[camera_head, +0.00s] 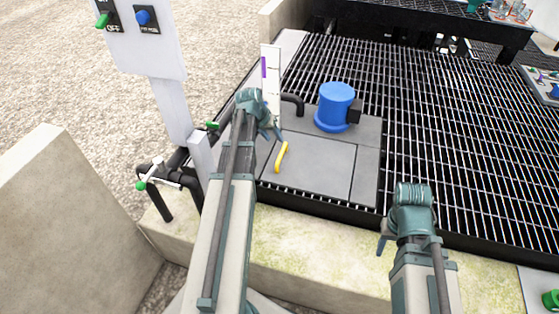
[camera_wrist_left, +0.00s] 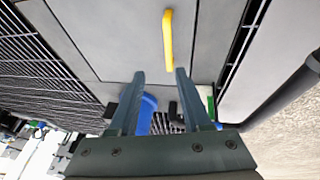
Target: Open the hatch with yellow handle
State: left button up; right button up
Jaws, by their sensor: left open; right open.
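The yellow handle (camera_head: 281,157) is a short bar on the left part of a flat grey hatch (camera_head: 322,172), which lies level with the panels around it and looks shut. My left gripper (camera_head: 272,130) is above the panels, just behind the handle in the head view. In the left wrist view its open fingers (camera_wrist_left: 160,75) are empty, and the handle (camera_wrist_left: 168,40) shows beyond the fingertips, a little right of the middle between them. My right gripper (camera_head: 384,240) is open, low and to the right near the platform's front edge; its fingertips are only partly visible.
A blue motor-like cylinder (camera_head: 336,106) stands behind the hatch, with a black pipe (camera_head: 293,103) beside it. A white post with switches (camera_head: 150,50) and green-handled piping (camera_head: 150,180) stand at left. Dark grating (camera_head: 450,120) spreads to the right. A concrete ledge (camera_head: 310,255) runs in front.

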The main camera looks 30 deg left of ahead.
aim_at(281, 153)
pick_arm(q)
jog(key=b+x, duration=0.4)
jog(key=a+b+x, duration=0.1)
jog(key=b+x, duration=0.3)
jog(key=a+b+x, duration=0.1)
jog(key=b+x, duration=0.2)
jog(key=x, duration=0.2)
jog(key=shift+f+b, duration=0.1)
jog(key=shift+b, duration=0.3)
jog(key=shift+w+d+f+b, duration=0.15)
jog(key=shift+w+f+b, duration=0.2)
jog(key=shift+f+b, duration=0.1)
grip_shut()
dwell(0.9)
